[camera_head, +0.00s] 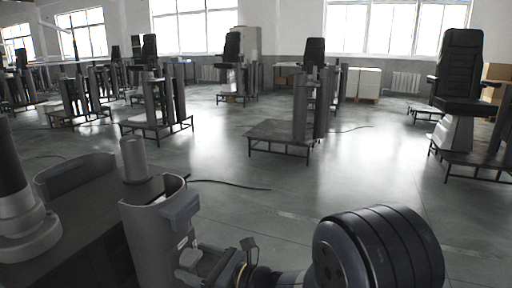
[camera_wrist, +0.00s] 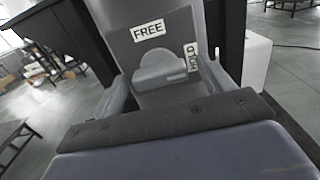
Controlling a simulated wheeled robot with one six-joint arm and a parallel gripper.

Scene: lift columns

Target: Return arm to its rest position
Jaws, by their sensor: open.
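My gripper (camera_wrist: 164,76) is at the bottom of the wrist view, its palm a blue-grey block with a dark bar across it. Its two grey fingers are open, one on each side of a rounded grey lever or knob (camera_wrist: 160,66). I cannot tell whether they touch it. The lever sits on a grey panel with a FREE label (camera_wrist: 148,31) and a second, turned label that seems to read HOLD (camera_wrist: 192,57). In the head view my arm with black rings reaches in at the lower right, close to a grey half-round column (camera_head: 150,235).
A dark table top (camera_head: 85,215) is at the left, with a grey cylinder (camera_head: 134,160) standing by the column. Several lift columns on low stands (camera_head: 280,133) and black seats (camera_head: 462,65) fill the hall.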

